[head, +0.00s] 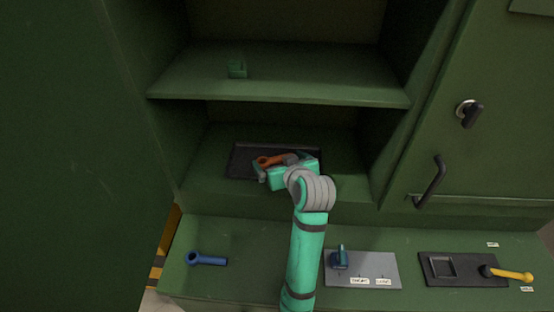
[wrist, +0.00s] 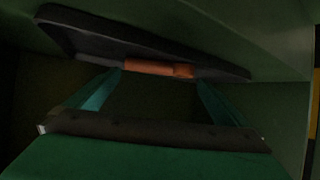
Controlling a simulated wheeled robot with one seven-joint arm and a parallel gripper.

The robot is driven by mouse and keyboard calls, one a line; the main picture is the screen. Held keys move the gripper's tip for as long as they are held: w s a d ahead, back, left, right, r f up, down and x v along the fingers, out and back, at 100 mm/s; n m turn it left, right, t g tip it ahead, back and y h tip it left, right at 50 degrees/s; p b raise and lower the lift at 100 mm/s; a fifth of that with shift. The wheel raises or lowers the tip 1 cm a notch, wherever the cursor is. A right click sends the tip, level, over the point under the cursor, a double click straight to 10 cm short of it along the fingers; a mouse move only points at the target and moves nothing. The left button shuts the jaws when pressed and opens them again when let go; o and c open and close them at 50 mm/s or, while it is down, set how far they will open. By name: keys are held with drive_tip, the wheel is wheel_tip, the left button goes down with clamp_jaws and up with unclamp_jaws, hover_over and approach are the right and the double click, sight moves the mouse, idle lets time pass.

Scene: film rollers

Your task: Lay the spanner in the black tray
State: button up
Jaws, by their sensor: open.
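The orange spanner (head: 268,161) is at the black tray (head: 237,163) on the lower shelf of the green cabinet, its ring end toward the left. In the wrist view the spanner's orange shaft (wrist: 158,68) shows against the dark tray (wrist: 80,36), between and just beyond the fingertips. It appears to lie in the tray, though contact with the tray floor is hard to see. My gripper (head: 283,168) is open, right at the spanner over the tray's front part; its fingertips (wrist: 158,76) stand apart on either side. My gripper hides part of the tray and spanner.
On the front ledge are a blue tool (head: 207,260), a grey plate (head: 380,265) with a blue knob, and a black panel (head: 440,272) with a yellow-handled lever (head: 510,275). Cabinet walls flank the shelf.

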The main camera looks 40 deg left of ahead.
drive_tip(key=v, duration=0.9)
drive_tip(key=shift+d, duration=0.25)
